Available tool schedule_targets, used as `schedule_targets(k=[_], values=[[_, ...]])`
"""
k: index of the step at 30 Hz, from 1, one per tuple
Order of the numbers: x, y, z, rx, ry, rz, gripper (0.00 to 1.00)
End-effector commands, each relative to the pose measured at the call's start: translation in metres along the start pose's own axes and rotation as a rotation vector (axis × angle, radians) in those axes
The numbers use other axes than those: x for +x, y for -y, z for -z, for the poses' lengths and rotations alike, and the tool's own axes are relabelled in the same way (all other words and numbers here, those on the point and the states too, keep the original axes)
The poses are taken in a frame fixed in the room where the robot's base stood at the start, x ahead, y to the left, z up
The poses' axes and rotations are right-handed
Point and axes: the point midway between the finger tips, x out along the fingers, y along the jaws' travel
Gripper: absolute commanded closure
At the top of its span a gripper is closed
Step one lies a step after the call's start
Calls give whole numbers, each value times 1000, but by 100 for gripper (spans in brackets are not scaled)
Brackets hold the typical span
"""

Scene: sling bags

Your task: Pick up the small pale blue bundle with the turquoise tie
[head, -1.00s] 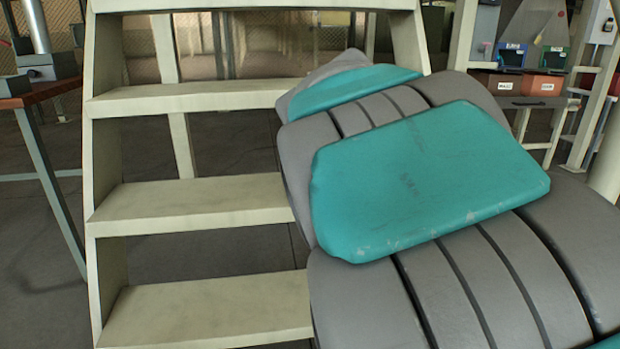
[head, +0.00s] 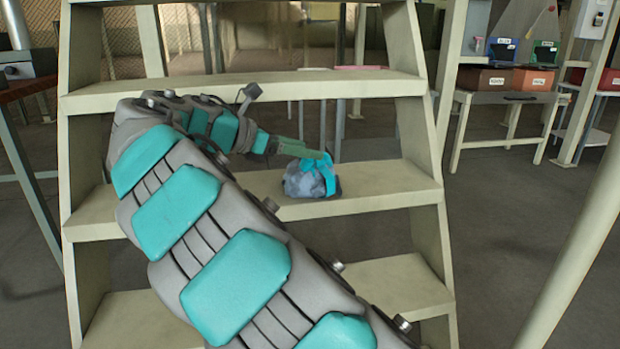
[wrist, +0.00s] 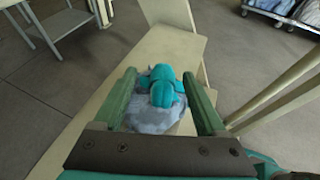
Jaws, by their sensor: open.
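The small pale blue bundle (head: 303,184) with a turquoise tie (head: 326,172) sits on a middle step (head: 385,187) of the cream stepped rack in the head view. My gripper (head: 322,156) reaches in from the left at the height of the tie. In the wrist view, the bundle (wrist: 145,118) and its tie (wrist: 164,86) lie between the two green fingers of my gripper (wrist: 159,78). The fingers are open, one on each side. I cannot tell whether either finger touches the cloth.
More steps lie above (head: 250,90) and below (head: 405,284). The rack's right upright (head: 415,110) stands right of the bundle. A table with labelled boxes (head: 490,80) is at the back right. The floor right of the rack (head: 510,230) is clear.

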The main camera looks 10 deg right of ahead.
Motion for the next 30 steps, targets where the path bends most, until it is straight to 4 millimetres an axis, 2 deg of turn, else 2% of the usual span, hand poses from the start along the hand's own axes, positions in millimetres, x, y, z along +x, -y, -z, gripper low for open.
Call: schedule_targets(k=[3, 8, 16, 24, 30], values=[[14, 2, 1, 1, -1, 7, 26], [25, 3, 3, 2, -1, 3, 26], [62, 6, 8, 2, -2, 5, 26], [68, 5, 7, 2, -2, 1, 26], [67, 5, 7, 3, -2, 1, 48]])
